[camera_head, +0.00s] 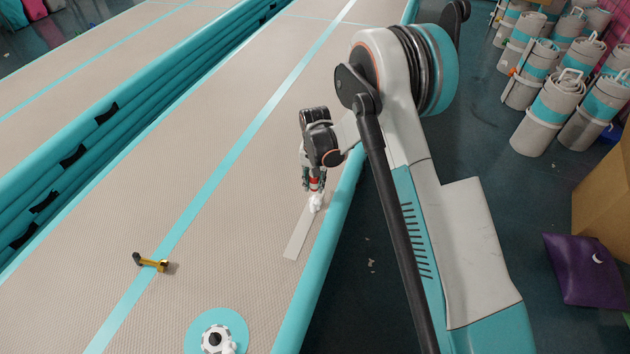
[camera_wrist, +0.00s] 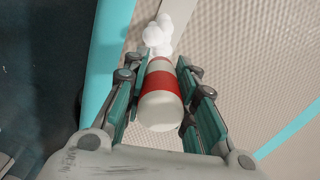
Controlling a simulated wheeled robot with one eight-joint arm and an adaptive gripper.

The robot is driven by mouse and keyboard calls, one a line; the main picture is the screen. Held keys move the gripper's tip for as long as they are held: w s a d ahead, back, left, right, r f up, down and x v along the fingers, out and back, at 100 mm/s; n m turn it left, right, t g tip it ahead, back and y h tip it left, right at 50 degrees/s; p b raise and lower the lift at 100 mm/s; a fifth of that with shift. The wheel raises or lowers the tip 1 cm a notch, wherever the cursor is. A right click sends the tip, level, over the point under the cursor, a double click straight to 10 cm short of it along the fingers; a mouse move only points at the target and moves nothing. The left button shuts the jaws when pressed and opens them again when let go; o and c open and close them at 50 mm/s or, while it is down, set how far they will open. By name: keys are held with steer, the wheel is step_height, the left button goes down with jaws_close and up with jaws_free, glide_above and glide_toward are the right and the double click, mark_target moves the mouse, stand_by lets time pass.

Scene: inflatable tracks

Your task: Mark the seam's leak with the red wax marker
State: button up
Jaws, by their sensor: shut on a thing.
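My gripper (camera_head: 314,180) is over the track near its right edge, pointing down. In the wrist view my gripper (camera_wrist: 161,72) is shut on the red wax marker (camera_wrist: 160,82), a whitish cylinder with a red band, one finger on each side. The marker's red part (camera_head: 315,184) also shows in the head view. Just beyond its far end is a lumpy white foam patch (camera_wrist: 157,36), also in the head view (camera_head: 316,203). Whether the tip touches the foam I cannot tell. The foam lies on a pale seam strip (camera_head: 297,236) along the track.
A yellow and black tool (camera_head: 150,263) lies on the track at left. A white round object (camera_head: 216,340) sits on a teal disc at the front. Rolled grey tracks (camera_head: 552,112) stand on the floor at right, with a purple cushion (camera_head: 584,270) and a brown box (camera_head: 606,200).

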mark_target(315, 201)
steer(key=shift+f+b, duration=1.15)
steer(key=shift+f, duration=1.5)
steer(key=shift+f, duration=0.55)
steer(key=shift+r+p, duration=1.45)
steer(key=shift+r, duration=2.05)
